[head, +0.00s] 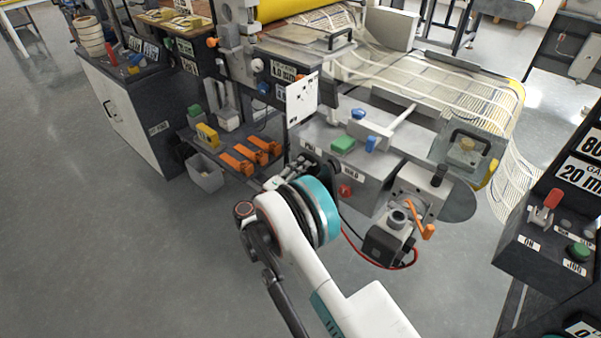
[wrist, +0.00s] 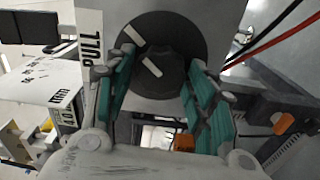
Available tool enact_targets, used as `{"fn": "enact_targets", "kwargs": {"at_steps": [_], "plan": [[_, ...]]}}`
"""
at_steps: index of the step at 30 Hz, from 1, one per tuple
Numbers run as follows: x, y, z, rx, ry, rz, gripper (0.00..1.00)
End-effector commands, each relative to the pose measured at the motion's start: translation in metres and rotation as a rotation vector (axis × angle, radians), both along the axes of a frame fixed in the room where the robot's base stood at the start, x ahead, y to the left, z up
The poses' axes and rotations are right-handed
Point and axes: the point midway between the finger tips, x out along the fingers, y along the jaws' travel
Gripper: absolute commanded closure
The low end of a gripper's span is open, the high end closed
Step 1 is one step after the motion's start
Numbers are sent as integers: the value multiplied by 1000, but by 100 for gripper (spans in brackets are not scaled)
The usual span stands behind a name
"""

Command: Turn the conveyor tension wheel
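A black round knob with a white pointer line (wrist: 155,68) sits on a larger black disc (wrist: 190,25) with a white mark, on a grey panel in the wrist view. It appears to be the tension wheel, though no label on it confirms this. My gripper (wrist: 163,62) has its teal-padded fingers spread, one at each side of the knob. Whether the pads touch it I cannot tell. In the head view my gripper (head: 290,177) is at the left side of the grey machine box (head: 375,165), partly hidden by my arm.
Orange clamps (head: 245,158) lie on a shelf left. Floor is clear left.

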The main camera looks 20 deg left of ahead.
Motion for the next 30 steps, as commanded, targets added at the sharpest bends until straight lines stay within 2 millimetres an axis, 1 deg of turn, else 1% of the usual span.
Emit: {"fn": "enact_targets", "kwargs": {"at_steps": [10, 14, 17, 24, 30], "plan": [[-1, 0, 0, 0, -1, -1, 41], [-9, 4, 0, 0, -1, -1, 41], [-24, 11, 0, 0, 0, 2, 41], [-70, 29, 0, 0, 0, 2, 41], [-98, 41, 0, 0, 0, 1, 41]]}}
